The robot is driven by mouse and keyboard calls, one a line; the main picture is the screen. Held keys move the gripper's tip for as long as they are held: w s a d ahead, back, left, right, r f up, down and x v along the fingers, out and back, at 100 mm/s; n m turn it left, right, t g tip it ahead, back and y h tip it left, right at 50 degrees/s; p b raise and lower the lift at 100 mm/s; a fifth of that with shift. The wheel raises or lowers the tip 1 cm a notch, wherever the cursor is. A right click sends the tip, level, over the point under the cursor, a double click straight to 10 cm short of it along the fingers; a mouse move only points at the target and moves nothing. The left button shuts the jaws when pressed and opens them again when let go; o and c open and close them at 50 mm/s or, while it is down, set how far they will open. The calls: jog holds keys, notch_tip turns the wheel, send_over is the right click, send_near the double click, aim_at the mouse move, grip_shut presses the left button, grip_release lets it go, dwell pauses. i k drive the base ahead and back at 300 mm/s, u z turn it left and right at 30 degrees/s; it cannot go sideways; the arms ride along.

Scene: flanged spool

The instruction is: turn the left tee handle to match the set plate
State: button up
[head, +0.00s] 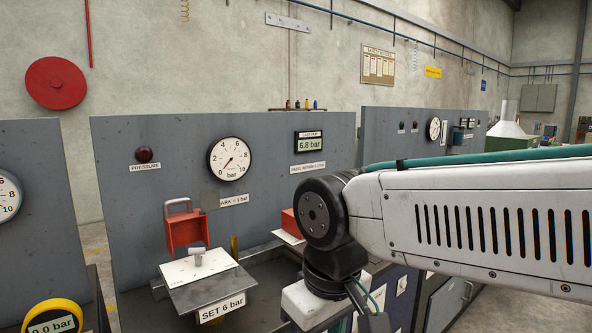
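A pale tee handle (197,256) stands on a white plate (178,270) on a grey metal stand, left of my arm. The set plate (222,308), on the stand's front, reads "SET 6 bar". Only one tee handle is clear to me; my arm hides part of the bench to the right. My arm crosses from the right and its wrist bends down at centre; the gripper fingers are not visible.
A red block with a grey handle (186,229) stands behind the plate. Another red block (289,222) is partly behind my wrist. A display (309,141) reads "6.8 bar". A yellow round gauge (52,318) reading "0.0 bar" is at lower left. A dark red lamp (143,155) is marked "PRESSURE".

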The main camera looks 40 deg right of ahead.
aim_at(197, 252)
jog(key=k, duration=0.6)
jog(key=z, duration=0.6)
jog(key=i, duration=1.55)
jog(key=u, duration=0.6)
